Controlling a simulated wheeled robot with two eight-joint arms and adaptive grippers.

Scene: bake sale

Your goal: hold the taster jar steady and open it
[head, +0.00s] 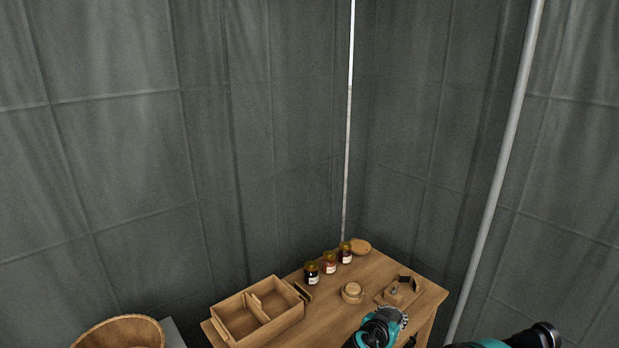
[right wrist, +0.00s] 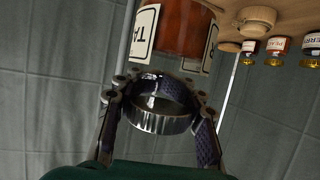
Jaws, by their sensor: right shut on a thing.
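The taster jar (right wrist: 172,30) shows in the right wrist view, upside down in the picture, with amber-red contents and a white label reading "TA". A ridged silver ring, seemingly its lid (right wrist: 163,124), is between the fingers of my right gripper (right wrist: 163,97), which is shut on it. The lid is at the mouth end of the jar; whether they touch I cannot tell. In the head view my right gripper (head: 385,322) is at the bottom, over the table's front part, and the jar is not made out there. My left gripper is not in view.
A round basket (head: 120,331) is at the lower left. Grey curtain walls stand behind.

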